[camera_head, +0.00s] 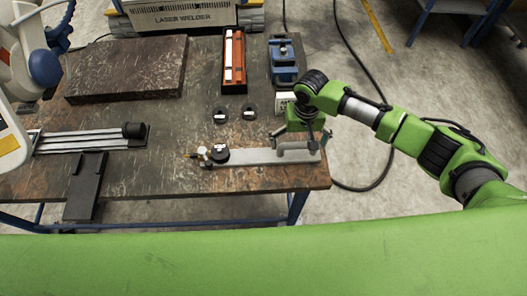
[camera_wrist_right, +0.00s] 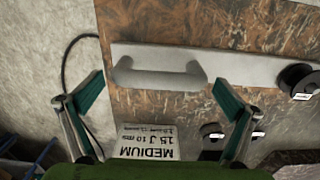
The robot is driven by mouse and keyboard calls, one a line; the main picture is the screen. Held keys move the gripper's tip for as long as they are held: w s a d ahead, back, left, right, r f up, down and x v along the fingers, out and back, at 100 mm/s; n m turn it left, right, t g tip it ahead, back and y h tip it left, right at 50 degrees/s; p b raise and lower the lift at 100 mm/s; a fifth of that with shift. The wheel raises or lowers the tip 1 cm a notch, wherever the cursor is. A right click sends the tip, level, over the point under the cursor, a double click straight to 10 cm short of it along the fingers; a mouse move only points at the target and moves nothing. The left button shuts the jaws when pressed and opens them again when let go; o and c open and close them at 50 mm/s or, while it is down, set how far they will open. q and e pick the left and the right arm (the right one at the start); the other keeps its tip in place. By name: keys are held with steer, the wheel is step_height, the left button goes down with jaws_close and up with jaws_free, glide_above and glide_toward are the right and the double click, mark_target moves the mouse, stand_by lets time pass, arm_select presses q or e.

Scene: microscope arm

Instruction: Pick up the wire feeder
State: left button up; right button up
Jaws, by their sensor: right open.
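A long flat grey bar (camera_head: 250,157) with a raised handle (camera_head: 298,148) at its right end lies near the table's front edge. A small dark round part and a brass tip sit at its left end. This looks like the wire feeder. My right gripper (camera_head: 300,133) is over the handle end. In the right wrist view the bar (camera_wrist_right: 230,69) runs across the picture. The handle (camera_wrist_right: 157,75) shows between the open, empty fingers (camera_wrist_right: 158,90); I cannot tell how far above it they are. My left gripper is not in view.
A white labelled block (camera_wrist_right: 145,143) stands close to the right gripper. A dark slab (camera_head: 128,68) and metal rails (camera_head: 85,142) are at left.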

steer(key=shift+f, duration=0.85)
steer(key=c, duration=1.4)
steer(key=shift+w+a+r, duration=0.1)
steer(key=shift+c, duration=1.2)
steer(key=shift+r, duration=0.5)
step_height(320, 180, up, 2)
steer(key=shift+r, duration=0.15)
steer(key=s+a+r+b, duration=0.3)
steer(key=s+r, duration=0.6)
steer(key=s, duration=0.4)
steer(key=shift+s+a+r, duration=0.3)
steer(key=shift+r, duration=0.05)
steer(key=shift+f+b, duration=0.1)
steer(key=shift+b, duration=0.2)
